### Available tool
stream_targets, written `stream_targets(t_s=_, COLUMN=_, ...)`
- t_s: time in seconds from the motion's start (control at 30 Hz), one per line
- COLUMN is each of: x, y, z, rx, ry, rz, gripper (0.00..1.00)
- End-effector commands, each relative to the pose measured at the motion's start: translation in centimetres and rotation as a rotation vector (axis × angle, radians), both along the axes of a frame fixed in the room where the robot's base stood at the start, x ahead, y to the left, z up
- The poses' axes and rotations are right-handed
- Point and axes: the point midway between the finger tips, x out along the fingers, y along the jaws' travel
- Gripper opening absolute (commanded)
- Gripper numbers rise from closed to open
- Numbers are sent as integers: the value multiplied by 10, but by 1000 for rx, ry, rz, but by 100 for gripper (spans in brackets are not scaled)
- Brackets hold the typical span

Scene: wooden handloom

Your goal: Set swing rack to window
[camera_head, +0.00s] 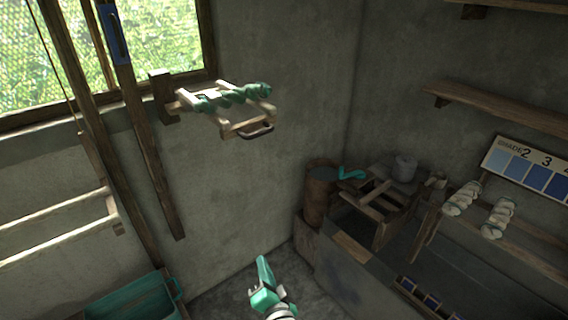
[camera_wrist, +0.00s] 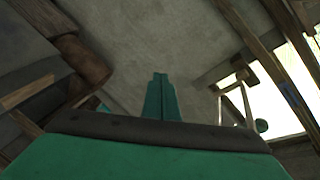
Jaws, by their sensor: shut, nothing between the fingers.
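The swing rack (camera_head: 246,129) is a pale wooden frame with a dark handle on its front bar. It is held out from a wooden bracket on the wall beside the window (camera_head: 120,45). A twisted green skein (camera_head: 232,97) lies across it. The rack also shows at the right in the wrist view (camera_wrist: 231,105), near the bright window (camera_wrist: 275,95). My gripper (camera_head: 262,262) is teal and stands low in the head view, below the rack and apart from it. Its fingers (camera_wrist: 160,80) are shut together and empty.
A rusty barrel (camera_head: 319,195), a wooden stand (camera_head: 378,212) and a grey counter are at the right. A shelf with pale skeins (camera_head: 462,198) and a shade chart (camera_head: 535,170) is farther right. A teal crate (camera_head: 130,300) sits low at left. Dark posts lean by the window.

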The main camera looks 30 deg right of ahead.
Motion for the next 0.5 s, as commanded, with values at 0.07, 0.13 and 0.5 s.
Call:
stream_targets(t_s=0.07, x=12, y=-17, z=19, rx=37, ry=-27, rz=-14, gripper=0)
stream_targets(t_s=0.13, x=22, y=-29, z=33, rx=75, ry=-46, rz=-21, gripper=0)
stream_targets(t_s=0.5, x=58, y=-93, z=121, rx=261, ry=-147, rz=-45, gripper=0)
